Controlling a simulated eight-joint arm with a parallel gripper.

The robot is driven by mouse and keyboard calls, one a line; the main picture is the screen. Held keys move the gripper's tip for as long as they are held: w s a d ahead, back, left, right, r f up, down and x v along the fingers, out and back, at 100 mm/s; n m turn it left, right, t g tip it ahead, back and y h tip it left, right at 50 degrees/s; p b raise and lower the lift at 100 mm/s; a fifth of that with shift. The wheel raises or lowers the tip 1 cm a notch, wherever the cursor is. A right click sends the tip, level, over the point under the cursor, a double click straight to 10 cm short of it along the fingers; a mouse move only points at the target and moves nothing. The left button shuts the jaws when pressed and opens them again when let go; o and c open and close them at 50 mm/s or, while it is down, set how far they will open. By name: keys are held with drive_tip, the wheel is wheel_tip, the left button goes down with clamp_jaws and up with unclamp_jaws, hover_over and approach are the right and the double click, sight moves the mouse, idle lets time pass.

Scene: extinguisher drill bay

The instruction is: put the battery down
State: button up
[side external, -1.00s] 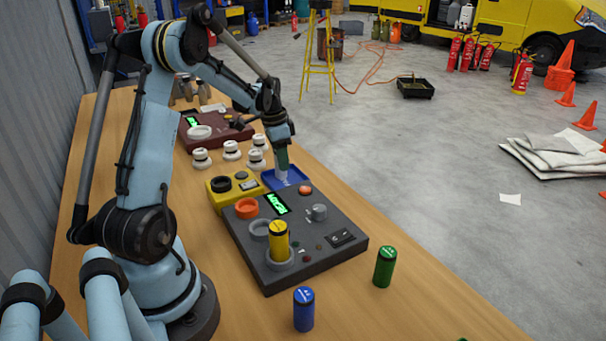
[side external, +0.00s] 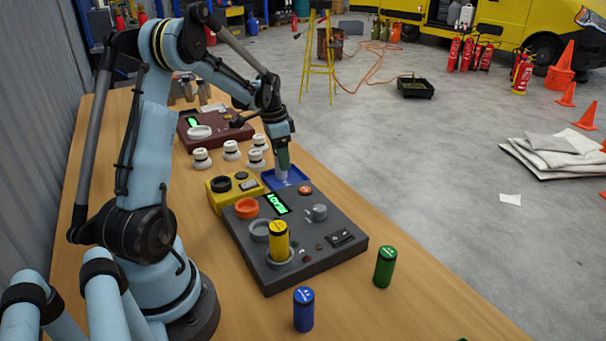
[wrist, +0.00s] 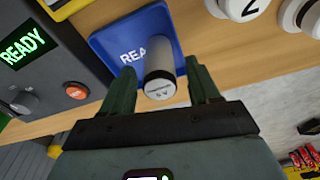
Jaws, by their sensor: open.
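A pale grey-white battery (wrist: 160,80) marked 6 V stands on the blue tray (wrist: 108,50) in the wrist view, between my gripper's fingers. My gripper (wrist: 160,66) is open, with a finger on either side of the battery and a gap visible at each side. In the side external view my gripper (side external: 284,158) points down over the blue tray (side external: 296,181), and the battery's pale lower part (side external: 281,175) shows beneath it.
The dark console (side external: 330,250) has a lit display reading READY in the wrist view (wrist: 24,45). A yellow battery (side external: 279,240) stands in a console ring. Blue (side external: 303,309) and green (side external: 385,266) batteries stand nearby on the bench.

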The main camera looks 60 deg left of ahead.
drive_tip(key=r, duration=0.3)
drive_tip(key=s+r, duration=0.1)
drive_tip(key=r, duration=0.6)
drive_tip(key=shift+s+a+r, duration=0.1)
drive_tip(key=shift+s+r, duration=0.05)
drive_tip(key=shift+r, duration=0.2)
drive_tip(key=d+r+n+t+y, duration=0.1)
drive_tip(key=d+r+t, duration=0.1)
drive_tip(key=d, duration=1.5)
drive_tip(key=s+d+f+t, duration=0.1)
drive_tip(key=s+d+t, duration=0.1)
drive_tip(key=d, duration=0.4)
drive_tip(key=s+d+f+n+t, duration=0.1)
drive_tip(key=s+d+f, duration=0.1)
drive_tip(key=d, duration=0.4)
drive_tip(key=shift+s+d+f+t+h, duration=0.25)
drive_tip(key=shift+s+d+t+h, duration=0.15)
drive_tip(key=shift+s, duration=0.3)
